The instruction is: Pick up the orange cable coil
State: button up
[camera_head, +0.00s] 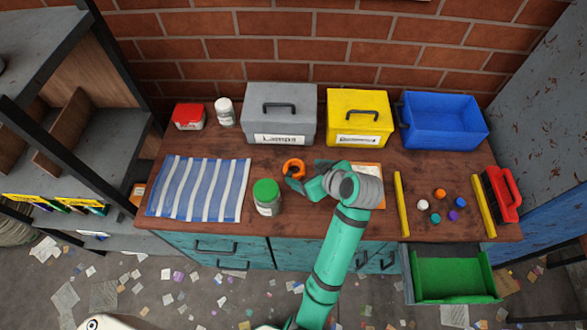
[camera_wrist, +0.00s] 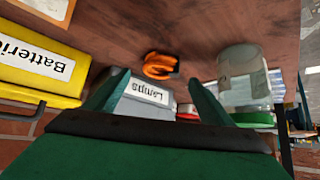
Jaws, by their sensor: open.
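The orange cable coil (camera_head: 293,167) lies on the wooden bench in front of the grey box. In the wrist view the coil (camera_wrist: 160,66) shows beyond my fingertips, between their two lines. My gripper (camera_head: 299,184) is close to the coil on its near side in the head view, apart from it as far as I can tell. In the wrist view my gripper (camera_wrist: 157,84) has its two green fingers spread wide with nothing between them.
A green-lidded jar (camera_head: 266,204) stands just left of my gripper; it also shows in the wrist view (camera_wrist: 243,75). A grey lidded box (camera_head: 260,110) and a yellow box (camera_head: 345,105) stand behind. A striped cloth (camera_head: 198,188) lies left. Small balls lie right, between yellow strips.

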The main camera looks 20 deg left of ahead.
aim_at(291, 166)
jog(key=shift+a+r+x, duration=0.1)
jog(key=shift+x, duration=1.15)
jog(key=shift+a+r+x, duration=0.1)
jog(key=shift+r+x, duration=0.05)
jog(key=shift+x, duration=1.1)
jog(key=shift+a+r+x, duration=0.1)
jog(key=shift+x, duration=1.2)
jog(key=shift+w, duration=0.2)
jog(key=shift+c, duration=0.5)
jog(key=c, duration=1.1)
